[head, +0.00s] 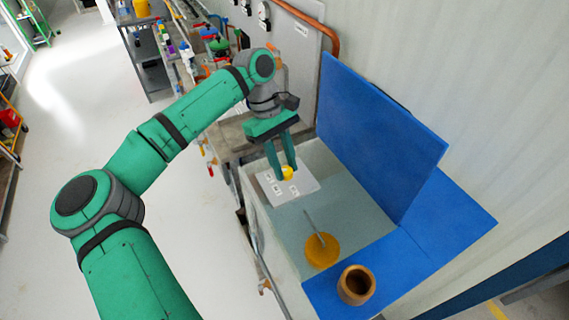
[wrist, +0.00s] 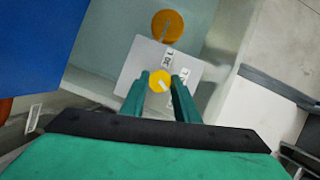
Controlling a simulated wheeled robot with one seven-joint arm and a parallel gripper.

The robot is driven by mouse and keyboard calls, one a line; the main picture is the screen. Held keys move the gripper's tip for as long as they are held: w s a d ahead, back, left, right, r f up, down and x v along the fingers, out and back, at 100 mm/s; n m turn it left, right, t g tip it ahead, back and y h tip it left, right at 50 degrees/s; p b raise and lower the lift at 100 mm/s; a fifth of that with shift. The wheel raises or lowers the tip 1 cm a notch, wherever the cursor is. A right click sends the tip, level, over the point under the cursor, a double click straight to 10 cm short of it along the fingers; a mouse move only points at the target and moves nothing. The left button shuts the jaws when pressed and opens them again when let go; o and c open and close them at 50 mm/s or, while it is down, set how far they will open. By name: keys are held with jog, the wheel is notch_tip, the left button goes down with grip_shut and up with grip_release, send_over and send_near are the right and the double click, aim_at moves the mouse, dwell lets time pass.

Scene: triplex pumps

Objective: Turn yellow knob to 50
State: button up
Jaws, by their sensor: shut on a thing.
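The yellow knob (head: 287,173) sits on a light square plate (head: 305,185) with several small white labels around it. In the wrist view the knob (wrist: 159,81) shows a white pointer mark slanting toward the lower right. The label numbers are too small to read with certainty. My gripper (head: 282,172) points down at the plate, its two green fingers on either side of the knob. In the wrist view my gripper (wrist: 160,84) is closed on the knob, which shows between the fingertips. The fingers hide part of the plate and some labels.
An orange-yellow disc with a thin rod (head: 321,251) lies in front of the plate. A brown cup-like cylinder (head: 355,285) stands on the blue surface (head: 430,250). An upright blue panel (head: 375,130) stands to the right. Pipes and valves (head: 215,45) crowd the back bench.

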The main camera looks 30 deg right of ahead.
dwell(0.3)
jog(key=o, duration=1.1)
jog(key=shift+c, duration=0.2)
jog(key=v, duration=1)
jog(key=shift+r, duration=0.35)
jog(key=shift+w+a, duration=0.1)
